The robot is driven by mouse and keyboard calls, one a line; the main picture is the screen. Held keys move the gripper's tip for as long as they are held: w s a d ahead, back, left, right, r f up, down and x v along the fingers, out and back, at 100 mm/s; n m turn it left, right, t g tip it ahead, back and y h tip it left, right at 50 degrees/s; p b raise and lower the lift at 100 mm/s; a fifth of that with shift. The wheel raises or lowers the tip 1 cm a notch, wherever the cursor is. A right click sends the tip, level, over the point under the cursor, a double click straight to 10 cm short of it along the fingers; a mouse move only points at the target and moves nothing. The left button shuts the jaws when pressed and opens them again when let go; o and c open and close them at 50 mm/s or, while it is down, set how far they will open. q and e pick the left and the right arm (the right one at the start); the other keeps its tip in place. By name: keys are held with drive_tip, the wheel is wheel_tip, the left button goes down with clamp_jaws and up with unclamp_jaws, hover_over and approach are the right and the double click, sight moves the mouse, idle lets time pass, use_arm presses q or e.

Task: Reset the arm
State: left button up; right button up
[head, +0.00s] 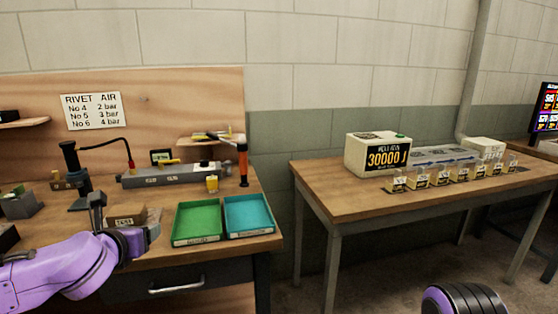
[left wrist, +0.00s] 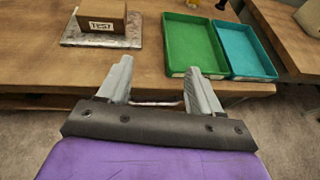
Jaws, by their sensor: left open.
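My left arm, purple, reaches in from the left in the head view. Its gripper (head: 152,230) is in front of the workbench's front edge, left of the green tray. In the left wrist view the two grey fingers of my left gripper (left wrist: 158,84) stand apart with nothing between them. My right gripper does not show; a dark rounded part with a purple edge at the bottom right of the head view looks like part of my own body.
The wooden workbench (head: 262,209) holds a green tray (head: 197,223), a teal tray (head: 248,216) and a box marked TEST (left wrist: 97,17). A second table (head: 330,203) at right carries a cream box reading 30000 (head: 369,152) and several small bins. Floor shows between the tables.

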use_arm(q)
drive_tip(key=s+d+f+m+g, duration=0.15)
drive_tip(key=s+f+m, duration=0.25)
drive_tip(key=f+m, duration=0.45)
drive_tip(key=s+d+f+m+g+y, duration=0.15)
drive_tip(key=s+f+m, duration=0.35)
drive_tip(key=f, duration=0.6)
drive_tip(key=s+f+m+g, duration=0.2)
drive_tip(key=s+f+m, duration=0.1)
drive_tip(key=f+m, duration=0.6)
drive_tip(key=s+f+m+g, duration=0.1)
drive_tip(key=s+f+m, duration=0.1)
drive_tip(key=s+f, duration=0.3)
drive_tip(key=s+a+f+m+g, duration=0.1)
drive_tip(key=s+f, duration=0.4)
drive_tip(key=s, duration=0.6)
drive_tip(key=s+a+f+m+g, duration=0.1)
drive_tip(key=s+f+m+g, duration=0.2)
drive_tip(key=s+f+m, duration=0.2)
drive_tip(key=s, duration=0.3)
drive_tip(key=shift+a+p, duration=0.25)
drive_tip(key=shift+p, duration=0.15)
drive_tip(key=shift+w, duration=0.1)
